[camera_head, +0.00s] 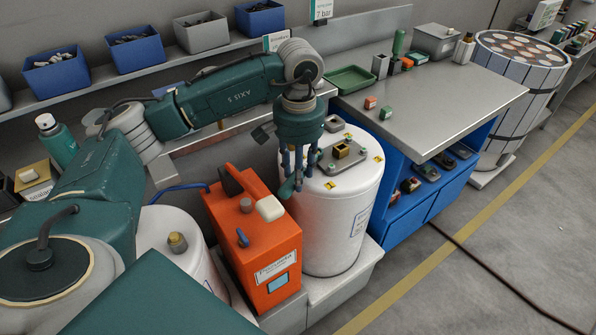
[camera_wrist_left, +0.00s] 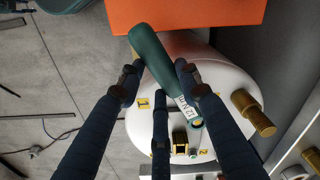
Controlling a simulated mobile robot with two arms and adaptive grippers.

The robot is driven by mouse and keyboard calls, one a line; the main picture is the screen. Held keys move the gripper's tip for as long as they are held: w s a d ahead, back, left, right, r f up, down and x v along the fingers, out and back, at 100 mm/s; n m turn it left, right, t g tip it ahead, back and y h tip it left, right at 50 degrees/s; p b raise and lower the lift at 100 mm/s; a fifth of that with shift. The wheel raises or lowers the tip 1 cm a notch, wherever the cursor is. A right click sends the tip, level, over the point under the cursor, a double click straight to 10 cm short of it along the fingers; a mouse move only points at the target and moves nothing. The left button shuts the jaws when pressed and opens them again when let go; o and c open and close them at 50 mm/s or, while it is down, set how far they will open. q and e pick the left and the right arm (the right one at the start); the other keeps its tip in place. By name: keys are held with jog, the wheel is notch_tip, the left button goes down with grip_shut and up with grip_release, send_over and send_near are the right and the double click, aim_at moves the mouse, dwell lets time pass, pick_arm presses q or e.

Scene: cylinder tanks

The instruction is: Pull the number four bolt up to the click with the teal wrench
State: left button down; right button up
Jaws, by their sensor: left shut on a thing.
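The teal wrench (camera_wrist_left: 150,50) is held between the fingers of my left gripper (camera_wrist_left: 158,90), its labelled shaft slanting down toward the tank lid. In the head view my left gripper (camera_head: 297,172) points down over the near left edge of the white tank (camera_head: 338,225), and the wrench's teal handle (camera_head: 287,188) shows below it. The lid carries a grey plate with a square brass fitting (camera_head: 342,151) and small yellow number tags (camera_head: 330,185). Tags 1 and 2 can be made out in the wrist view; I cannot make out a four. Whether the wrench's head sits on a bolt is unclear.
An orange unit (camera_head: 265,240) stands close on the left of the tank. A steel-topped blue bench (camera_head: 430,95) stands to the right, with a green tray (camera_head: 351,80) on it.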

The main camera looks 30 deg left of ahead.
dwell(0.3)
pick_arm(q)
jog(key=shift+a+m, duration=0.3)
jog(key=shift+a+f+m+b, duration=0.1)
jog(key=shift+a+m+b, duration=0.6)
jog(key=shift+a+m, duration=0.2)
jog(key=shift+w+a+m+b, duration=0.15)
jog(key=shift+a+m+b, duration=0.2)
jog(key=shift+a+m, duration=0.75)
